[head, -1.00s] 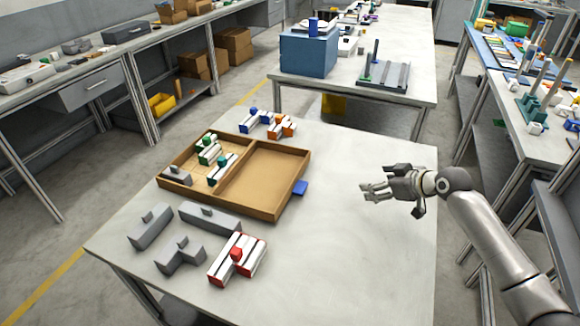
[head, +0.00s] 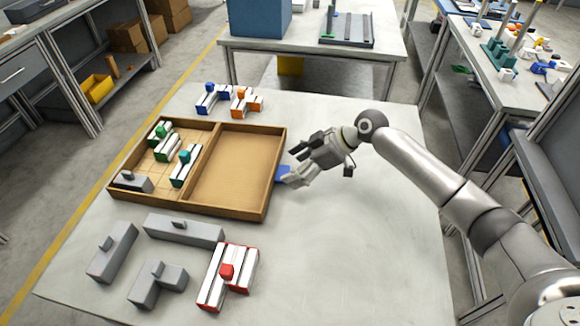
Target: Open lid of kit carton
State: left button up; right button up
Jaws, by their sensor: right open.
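The kit carton (head: 200,127) looks like a shallow brown wooden box lying flat on the table, split into two halves. Its left half has a gridded floor holding green-and-white pieces (head: 184,167) and a grey block (head: 133,181). Its right half (head: 235,165) is bare; I cannot tell whether this is the opened lid or a second compartment. A blue tab (head: 281,174) sticks out from its right edge. My right gripper (head: 291,166) is open and empty beside that edge, its fingers pointing left around the tab and partly covering it. I cannot tell if they touch it. My left gripper is out of view.
Several grey blocks (head: 184,229) and a red-and-white piece (head: 229,275) lie in front of the carton. Blue (head: 213,98) and orange (head: 246,102) pieces lie behind it. The table's right side (head: 350,240) is clear. Another table (head: 300,53) stands beyond.

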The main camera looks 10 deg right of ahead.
jog(key=shift+x, duration=1.05)
jog(key=shift+c, duration=1)
jog(key=c, duration=1.2)
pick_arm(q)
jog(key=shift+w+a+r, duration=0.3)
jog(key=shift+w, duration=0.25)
pick_arm(e)
jog(key=shift+c, duration=0.3)
